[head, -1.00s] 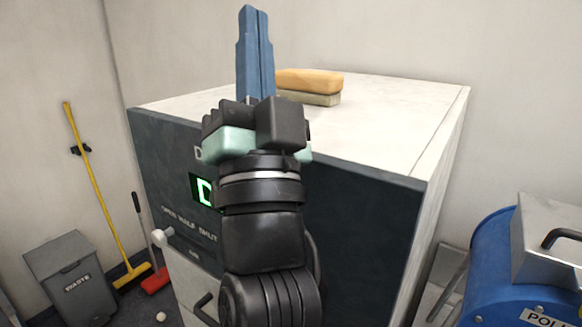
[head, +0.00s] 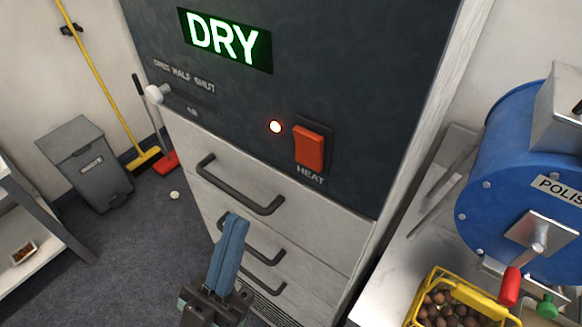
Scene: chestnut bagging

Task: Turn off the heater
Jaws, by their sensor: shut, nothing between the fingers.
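The heater switch (head: 309,148) is a red rocker marked HEAT on the dark front panel (head: 350,110) of the cabinet. A display (head: 225,40) above reads DRY in green. My gripper (head: 235,222) is low in the view, in front of the drawers and below and left of the switch. Its blue fingers are together with nothing between them, pointing up, apart from the switch.
Drawer handles (head: 240,188) stick out below the panel. A white knob (head: 154,94) sits on the OPEN HALF SHUT slider at left. A blue polisher drum (head: 510,190) and a yellow crate (head: 428,287) of chestnuts stand at right. A waste bin (head: 86,165) stands at left.

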